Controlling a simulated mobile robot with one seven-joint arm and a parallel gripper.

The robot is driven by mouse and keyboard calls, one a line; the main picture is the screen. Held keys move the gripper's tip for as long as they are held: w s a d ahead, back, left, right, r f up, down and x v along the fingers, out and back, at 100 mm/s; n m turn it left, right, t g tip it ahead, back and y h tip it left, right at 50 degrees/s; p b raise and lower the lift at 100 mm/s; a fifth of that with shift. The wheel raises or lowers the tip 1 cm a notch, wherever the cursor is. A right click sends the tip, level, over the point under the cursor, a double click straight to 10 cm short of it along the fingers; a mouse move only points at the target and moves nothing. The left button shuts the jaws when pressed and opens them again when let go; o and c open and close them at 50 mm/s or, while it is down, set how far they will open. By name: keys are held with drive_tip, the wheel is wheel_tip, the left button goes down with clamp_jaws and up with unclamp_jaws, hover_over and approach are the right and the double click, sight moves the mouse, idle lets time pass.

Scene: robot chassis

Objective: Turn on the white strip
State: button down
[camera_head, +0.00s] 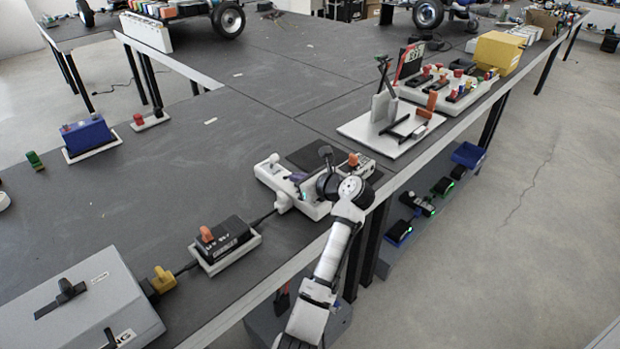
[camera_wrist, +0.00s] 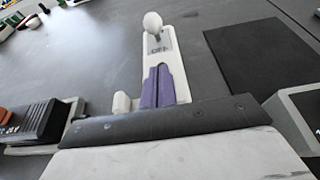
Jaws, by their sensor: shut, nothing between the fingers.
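The white strip (camera_head: 268,172) lies on the dark table near its front edge, with a round white knob (camera_head: 273,158) standing at its far end. The wrist view shows the strip (camera_wrist: 172,50) pointing away from me, its knob (camera_wrist: 153,22) upright beside a small label that seems to read "OFF". My gripper (camera_head: 297,177) is over the near part of the strip. Its two purple fingers (camera_wrist: 160,70) are shut together and empty, pointing toward the knob with a short gap before it. The palm hides the near end of the strip. I cannot tell whether the fingers touch the strip's surface.
A black box with an orange switch (camera_head: 222,240) is at left, joined by a cable. A dark mat (camera_wrist: 258,52) lies right of the strip. A white board with upright parts (camera_head: 390,128) stands farther right. A grey case (camera_head: 85,305) is at front left. The table's middle is clear.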

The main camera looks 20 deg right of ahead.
sight(274, 158)
drive_tip(key=shift+w+a+r+p, duration=0.2)
drive_tip(key=shift+w+a, duration=0.1)
drive_tip(key=shift+w, duration=0.5)
drive_tip(key=shift+w+a+r+p, duration=0.2)
drive_tip(key=shift+w+a, duration=0.1)
drive_tip(key=shift+w, duration=0.55)
drive_tip(key=shift+w+a+r+p, duration=0.2)
drive_tip(key=shift+w+a, duration=0.1)
drive_tip(key=shift+w, duration=0.5)
drive_tip(key=shift+w, duration=0.15)
